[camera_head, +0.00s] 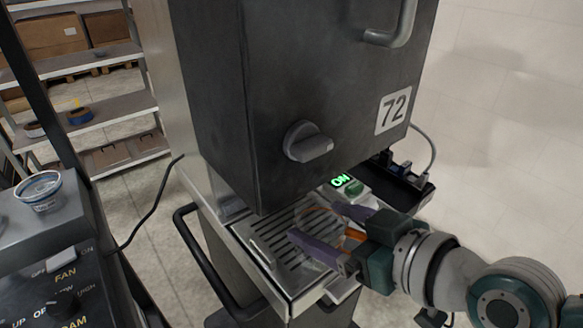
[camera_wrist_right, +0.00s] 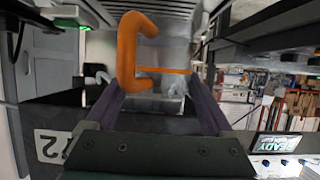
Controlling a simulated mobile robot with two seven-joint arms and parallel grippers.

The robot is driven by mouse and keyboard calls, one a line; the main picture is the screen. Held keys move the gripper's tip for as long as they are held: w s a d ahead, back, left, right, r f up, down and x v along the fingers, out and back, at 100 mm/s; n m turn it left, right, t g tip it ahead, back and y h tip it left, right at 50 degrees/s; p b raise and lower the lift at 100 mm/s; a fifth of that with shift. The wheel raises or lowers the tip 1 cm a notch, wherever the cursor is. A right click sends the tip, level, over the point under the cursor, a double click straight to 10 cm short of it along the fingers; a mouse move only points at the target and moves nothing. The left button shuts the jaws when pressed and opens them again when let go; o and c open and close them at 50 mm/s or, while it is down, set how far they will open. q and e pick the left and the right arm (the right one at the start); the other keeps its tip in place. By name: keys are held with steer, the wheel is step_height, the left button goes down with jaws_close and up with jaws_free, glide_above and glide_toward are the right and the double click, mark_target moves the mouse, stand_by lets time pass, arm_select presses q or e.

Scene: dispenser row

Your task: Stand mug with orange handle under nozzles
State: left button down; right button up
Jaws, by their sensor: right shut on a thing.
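The mug has a clear, see-through body and an orange handle (camera_head: 354,234). In the head view it is over the slotted drip tray (camera_head: 258,240) of the dark dispenser, mostly covered by my right gripper (camera_head: 314,221). My right gripper reaches in from the right, its purple fingers on either side of the mug and shut on it. In the wrist view the orange handle (camera_wrist_right: 128,50) and a thin orange line show between the fingers (camera_wrist_right: 157,88). Whether the mug's base touches the tray I cannot tell. The nozzles are hidden by the dispenser housing. My left gripper is out of view.
The dispenser housing (camera_head: 300,80), marked 72 and with a grey knob (camera_head: 308,143), overhangs the tray. A green lit ON sign (camera_head: 341,181) sits beside the tray. A black rail (camera_head: 196,262) runs along its left. A control panel (camera_head: 50,262) bearing a cup (camera_head: 40,192) stands at left.

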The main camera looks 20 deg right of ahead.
mark_target(305, 221)
steer(key=w, duration=0.1)
steer(key=w+a+b, duration=0.1)
steer(key=w, duration=0.1)
steer(key=w+a+b, duration=0.1)
steer(key=w, duration=0.1)
steer(key=shift+w+f, duration=0.15)
steer(key=shift+f, duration=0.1)
steer(key=shift+f+b, duration=0.85)
steer(key=shift+f, duration=0.05)
steer(key=shift+f+b, duration=0.55)
steer(key=shift+f, duration=0.05)
steer(key=o, duration=1.3)
steer(key=shift+o, duration=0.2)
